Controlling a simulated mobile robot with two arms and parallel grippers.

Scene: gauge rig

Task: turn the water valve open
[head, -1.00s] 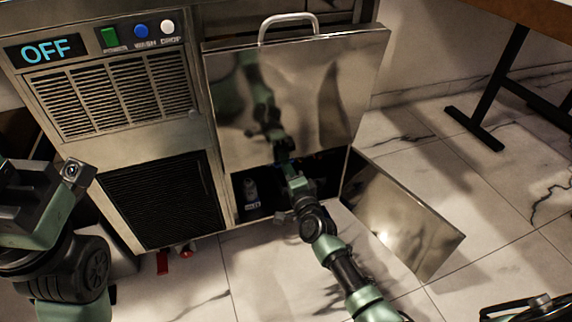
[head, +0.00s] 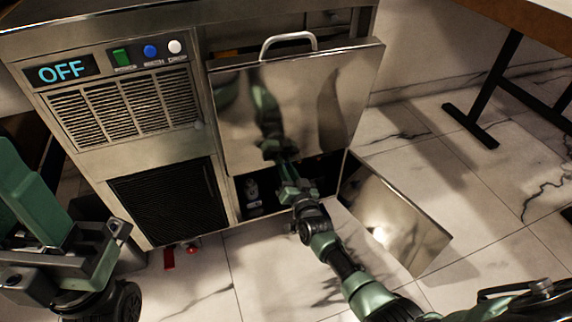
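A red piece (head: 169,259) hangs at the foot of the steel machine, and a small red round part (head: 192,248) sits beside it. Either may belong to the water valve; I cannot tell which. My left arm is at the left edge, with grey and dark parts (head: 112,236) left of the red pieces and apart from them. Its finger opening is unclear. My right gripper (head: 288,176) is at the low opening under the steel panel. Its fingertips are small and dark, so their opening cannot be told.
The machine's display (head: 62,71) reads OFF, beside green, blue and white buttons. A steel panel (head: 300,110) with a handle covers the upper right bay. A small labelled object (head: 252,190) is in the dark opening. Another steel panel (head: 395,225) lies on the floor. A table leg (head: 490,95) stands right.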

